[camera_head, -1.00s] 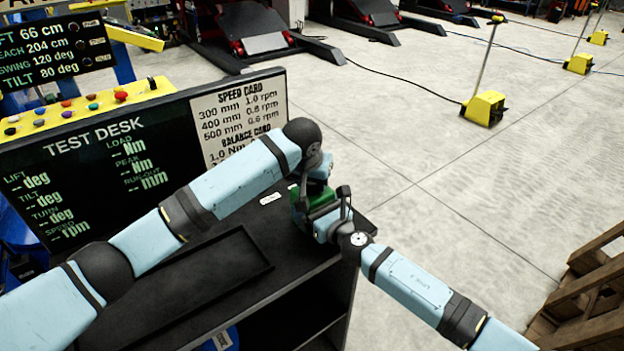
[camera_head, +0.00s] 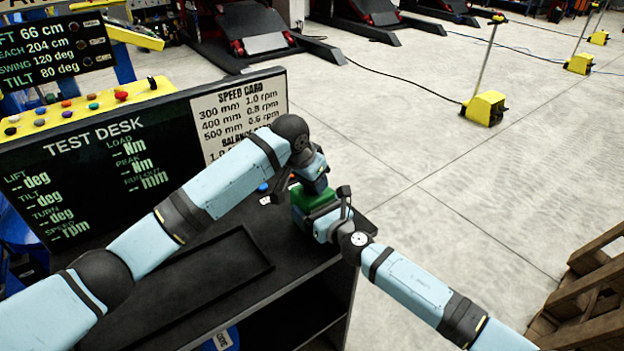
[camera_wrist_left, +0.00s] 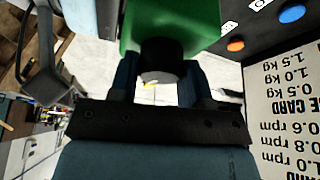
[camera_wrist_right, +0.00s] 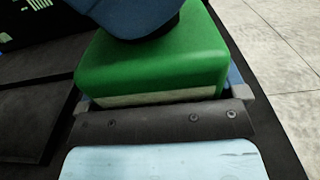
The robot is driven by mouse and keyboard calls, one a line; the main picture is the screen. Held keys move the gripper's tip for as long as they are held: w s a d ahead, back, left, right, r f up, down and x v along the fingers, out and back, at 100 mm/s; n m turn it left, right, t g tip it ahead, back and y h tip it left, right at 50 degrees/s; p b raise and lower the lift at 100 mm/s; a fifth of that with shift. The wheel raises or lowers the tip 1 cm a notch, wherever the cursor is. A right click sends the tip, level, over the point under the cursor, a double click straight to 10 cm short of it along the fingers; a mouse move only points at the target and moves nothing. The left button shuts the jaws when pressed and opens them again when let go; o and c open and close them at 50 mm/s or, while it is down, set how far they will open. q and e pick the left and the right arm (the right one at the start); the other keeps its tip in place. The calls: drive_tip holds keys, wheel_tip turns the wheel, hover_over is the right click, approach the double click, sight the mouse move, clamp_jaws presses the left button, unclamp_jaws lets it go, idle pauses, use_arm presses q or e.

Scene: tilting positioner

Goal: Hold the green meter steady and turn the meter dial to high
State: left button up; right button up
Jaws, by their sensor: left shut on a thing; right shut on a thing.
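The green meter (camera_head: 313,200) stands at the right end of the dark desk; it fills much of the right wrist view (camera_wrist_right: 150,65). My right gripper (camera_wrist_right: 160,95) is shut on the meter's body, one finger at each side. In the left wrist view the black meter dial (camera_wrist_left: 160,58) sticks out from the green body (camera_wrist_left: 190,22). My left gripper (camera_wrist_left: 160,78) is shut on the dial, with a blue finger on either side. In the head view the left gripper (camera_head: 316,184) hides the dial. I cannot read the dial's setting.
The black test desk display (camera_head: 100,160) and its speed card (camera_head: 235,115) stand behind the left arm. An empty dark tray (camera_head: 215,270) lies on the desk. Orange (camera_wrist_left: 235,44) and blue (camera_wrist_left: 291,13) buttons are near the meter. Open floor lies to the right.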

use_arm(q)
drive_tip(key=shift+m+h, duration=0.3)
drive_tip(key=shift+m, duration=0.7)
drive_tip(key=o, duration=0.9)
drive_tip(key=shift+o, duration=0.2)
drive_tip(key=shift+r, duration=0.1)
drive_tip(key=v, duration=1.2)
drive_tip(key=shift+w, duration=0.25)
